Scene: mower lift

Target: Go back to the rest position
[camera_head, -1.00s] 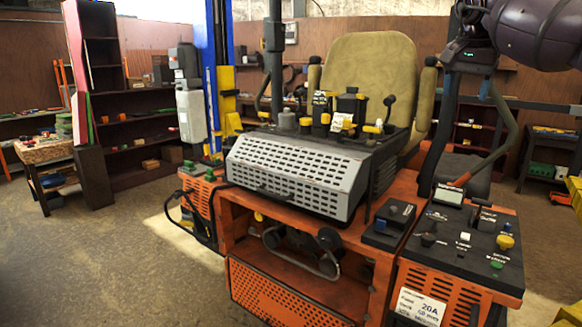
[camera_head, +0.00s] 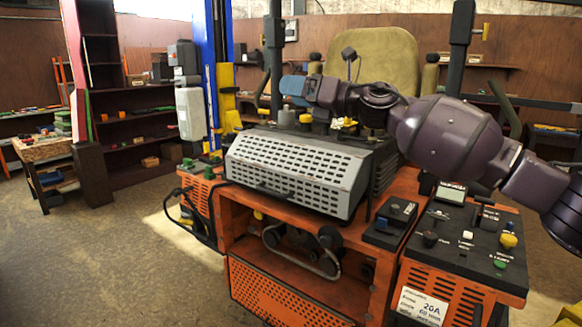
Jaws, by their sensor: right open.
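My right arm comes in from the right edge and reaches left across the picture, in front of the tan seat (camera_head: 372,62) of the orange mower. My right gripper (camera_head: 290,92) is at its end, above the mower's dark control console and near the black upright post. Its blue fingertips point left. It is open, and I see nothing held in it. My left gripper is not in view.
The mower's grey perforated cover (camera_head: 295,172) and its right-hand control panel (camera_head: 465,238) lie below my arm. A blue lift column (camera_head: 214,70) stands left of the gripper. Shelves (camera_head: 125,120) line the back left.

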